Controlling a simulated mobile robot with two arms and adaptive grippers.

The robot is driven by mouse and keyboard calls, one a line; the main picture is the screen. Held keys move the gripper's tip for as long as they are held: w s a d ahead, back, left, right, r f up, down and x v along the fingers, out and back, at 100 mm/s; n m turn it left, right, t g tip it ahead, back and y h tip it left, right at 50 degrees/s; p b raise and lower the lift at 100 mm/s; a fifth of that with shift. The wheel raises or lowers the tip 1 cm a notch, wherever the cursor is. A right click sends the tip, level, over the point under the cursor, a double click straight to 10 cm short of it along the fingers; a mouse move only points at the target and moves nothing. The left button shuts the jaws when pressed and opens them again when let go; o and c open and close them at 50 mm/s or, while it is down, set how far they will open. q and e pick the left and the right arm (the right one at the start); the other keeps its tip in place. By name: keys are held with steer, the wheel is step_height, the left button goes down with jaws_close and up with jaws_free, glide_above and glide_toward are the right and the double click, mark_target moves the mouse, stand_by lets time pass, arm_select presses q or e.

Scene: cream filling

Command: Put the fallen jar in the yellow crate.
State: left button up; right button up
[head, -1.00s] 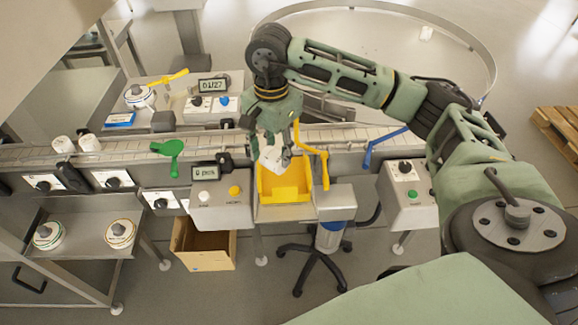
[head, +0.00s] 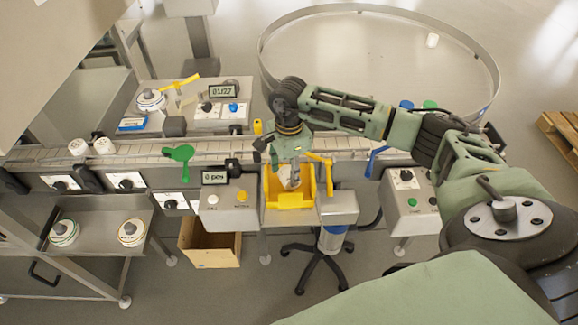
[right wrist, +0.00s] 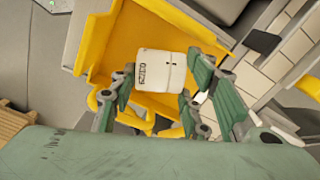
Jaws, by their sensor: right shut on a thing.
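The white jar (right wrist: 160,68) has dark printed marks on its side and is held between the fingers of my right gripper (right wrist: 150,95). In the head view, my right gripper (head: 290,178) points down at the yellow crate (head: 291,201), and the jar (head: 284,171) shows partly behind the fingers at the crate's opening. The yellow crate (right wrist: 97,45) lies behind the jar in the right wrist view. I cannot tell whether the jar touches the crate floor. My left gripper is not in view.
Two white jars (head: 103,146) stand on the conveyor (head: 220,148) at the left. Another white jar (head: 432,40) is inside the railed ring at the back right. A yellow lever (head: 322,160) stands beside the crate, and a cardboard box (head: 212,254) sits below.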

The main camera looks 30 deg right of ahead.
mark_target(289, 172)
steer(key=shift+f, duration=0.1)
steer(key=shift+f, duration=0.15)
steer(key=o, duration=1.2)
steer(key=shift+r, duration=0.35)
step_height(289, 172, up, 12)
steer(key=b, duration=0.3)
steer(key=shift+b, duration=0.3)
steer(key=shift+f, duration=0.15)
